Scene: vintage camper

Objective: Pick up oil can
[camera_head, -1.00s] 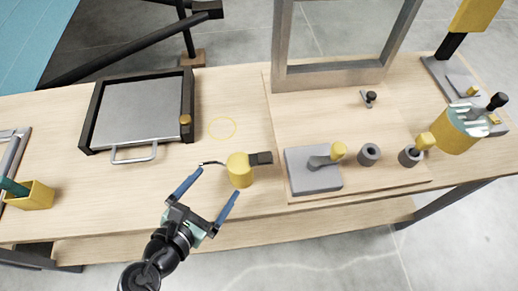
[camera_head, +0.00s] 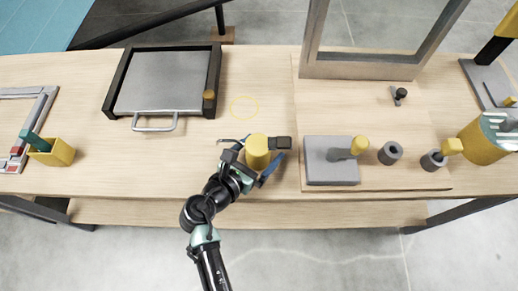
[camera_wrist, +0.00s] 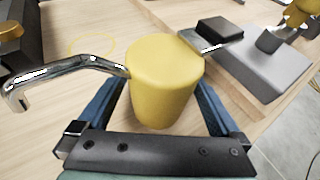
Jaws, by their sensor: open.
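The oil can is a yellow cylinder (camera_head: 257,152) standing upright on the wooden bench, with a thin curved metal spout to its left and a black-ended handle to its right. In the wrist view the oil can (camera_wrist: 163,82) fills the middle, between the two blue fingers. My gripper (camera_head: 257,162) is open around the can's body, with a finger on each side; the wrist view also shows my gripper (camera_wrist: 163,105). A narrow gap seems to show at the left finger; contact on the right is unclear. The far fingertips are hidden behind the can.
A grey block with a yellow-knobbed lever (camera_head: 332,172) stands close to the right. A black-framed tray (camera_head: 160,82) lies to the left, behind. A yellow box (camera_head: 55,153) is at far left. A yellow ring mark (camera_head: 245,107) lies on clear bench behind the can.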

